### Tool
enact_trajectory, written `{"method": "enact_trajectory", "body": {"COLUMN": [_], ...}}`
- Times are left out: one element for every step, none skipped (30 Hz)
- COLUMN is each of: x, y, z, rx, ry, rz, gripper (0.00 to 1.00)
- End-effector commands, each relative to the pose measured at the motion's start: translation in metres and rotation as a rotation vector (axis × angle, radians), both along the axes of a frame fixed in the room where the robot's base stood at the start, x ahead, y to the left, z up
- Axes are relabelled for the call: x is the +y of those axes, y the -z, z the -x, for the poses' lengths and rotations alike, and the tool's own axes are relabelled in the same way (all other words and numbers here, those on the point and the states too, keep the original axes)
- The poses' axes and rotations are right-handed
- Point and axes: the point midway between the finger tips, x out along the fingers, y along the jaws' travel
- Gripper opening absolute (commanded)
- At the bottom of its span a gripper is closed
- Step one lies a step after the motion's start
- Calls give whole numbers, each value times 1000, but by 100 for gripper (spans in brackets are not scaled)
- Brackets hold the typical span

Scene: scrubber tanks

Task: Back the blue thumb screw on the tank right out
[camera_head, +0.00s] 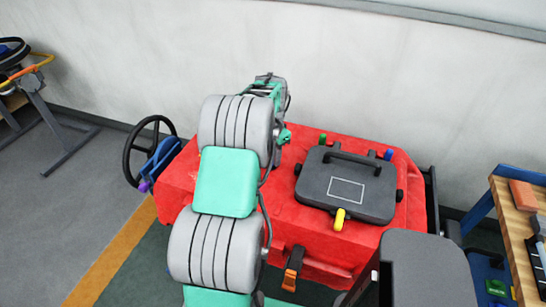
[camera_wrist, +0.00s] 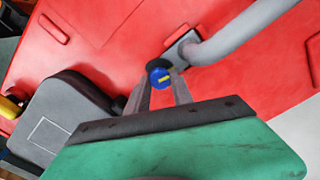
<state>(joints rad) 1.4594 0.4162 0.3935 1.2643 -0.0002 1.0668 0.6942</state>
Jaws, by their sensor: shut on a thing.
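The blue thumb screw (camera_wrist: 159,79), with a yellow stripe across its round head, shows in the wrist view between the fingertips of my gripper (camera_wrist: 158,84). My gripper is shut on it. A dark round part lies just behind the head; I cannot tell how far the screw is in or whether it is clear of its seat. The red tank (camera_wrist: 115,28) spreads below the gripper; it also shows in the head view (camera_head: 176,180). In the head view my arm covers the tank's left part, and the held screw and fingertips are hidden.
A grey pipe (camera_wrist: 235,30) bends to a flange close beside the screw. A dark grey lid (camera_head: 346,186) with a handle sits on the tank, with green (camera_head: 322,139), blue (camera_head: 388,155) and yellow (camera_head: 340,219) pieces around it. A black steering wheel (camera_head: 131,158) stands left; a workbench (camera_head: 515,215) right.

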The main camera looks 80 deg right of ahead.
Motion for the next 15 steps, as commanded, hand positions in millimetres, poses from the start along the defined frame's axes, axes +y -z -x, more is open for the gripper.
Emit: {"method": "enact_trajectory", "body": {"x": [0,0,0,0,0,0,0,0,0,0,0,0,0,0,0], "y": [1,1,2,2,2,2,2,2,2,2,2,2,2,2,2], "z": [0,0,0,0,0,0,0,0,0,0,0,0,0,0,0], "rx": [0,0,1,1,1,1,1,0,0,0,1,1,1,1,1], "ry": [-40,-68,-106,-135,-163,-201,-230,-258,-296,-325,-353,-391,-420,-448,-486], "rz": [1,1,1,1,1,1,1,0,0,0,0,0,0,-1,-1], "gripper": [0,0,0,0,0,0,0,0,0,0,0,0,0,0,0]}}
